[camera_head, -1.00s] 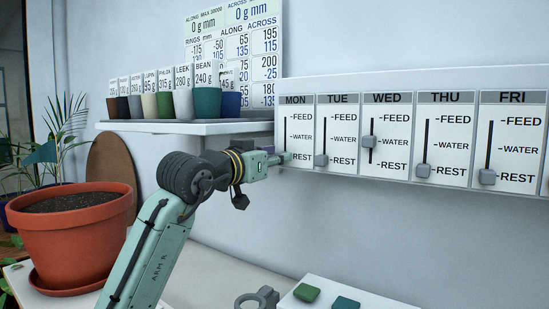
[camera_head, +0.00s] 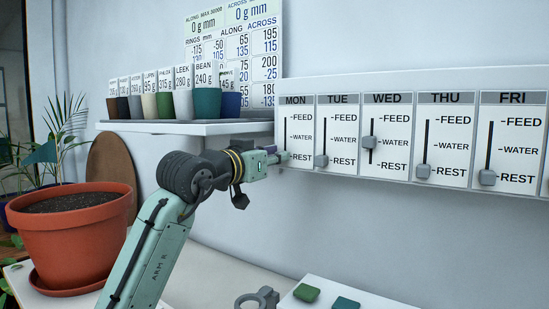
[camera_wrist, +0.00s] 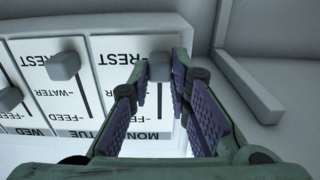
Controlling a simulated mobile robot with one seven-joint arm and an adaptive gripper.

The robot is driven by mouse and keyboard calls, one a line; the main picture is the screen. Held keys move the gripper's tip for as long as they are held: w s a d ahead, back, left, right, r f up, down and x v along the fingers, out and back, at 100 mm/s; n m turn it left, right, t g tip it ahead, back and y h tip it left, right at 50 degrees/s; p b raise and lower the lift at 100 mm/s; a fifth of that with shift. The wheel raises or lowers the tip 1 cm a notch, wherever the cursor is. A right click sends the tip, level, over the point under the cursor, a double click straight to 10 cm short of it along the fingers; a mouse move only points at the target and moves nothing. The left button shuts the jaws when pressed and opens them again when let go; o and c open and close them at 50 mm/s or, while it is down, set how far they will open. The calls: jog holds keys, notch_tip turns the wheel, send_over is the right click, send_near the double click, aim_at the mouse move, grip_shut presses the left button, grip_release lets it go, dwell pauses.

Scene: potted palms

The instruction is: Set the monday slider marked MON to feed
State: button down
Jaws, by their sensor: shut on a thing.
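The MON panel (camera_head: 297,133) is the leftmost of the day panels on the wall board, with FEED at top, WATER in the middle and REST at bottom. My gripper (camera_head: 283,157) reaches it from the left, near the REST mark. The wrist view shows the board upside down. There my gripper (camera_wrist: 161,75) is shut on the grey MON slider knob (camera_wrist: 159,67), one finger on each side. The knob sits near the REST end. The fingers partly hide the MON slot and labels in both views.
The TUE knob (camera_head: 321,161) is close on the right, near REST. The WED knob (camera_head: 370,142) is around WATER; THU (camera_head: 423,171) and FRI (camera_head: 487,177) are at REST. A shelf (camera_head: 200,128) with several small pots is at upper left, above my arm. A large terracotta pot (camera_head: 75,245) stands left.

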notch_tip(320, 180, up, 9)
jog(key=p, duration=0.6)
jog(key=shift+r, duration=0.2)
jog(key=c, duration=1.8)
grip_release()
jog(key=o, duration=0.3)
jog(key=shift+f, duration=0.1)
jog(key=shift+s+a, duration=0.1)
jog(key=v, duration=1.1)
jog(key=shift+s+a, duration=0.2)
jog(key=shift+s, duration=0.15)
jog(key=shift+a, duration=0.1)
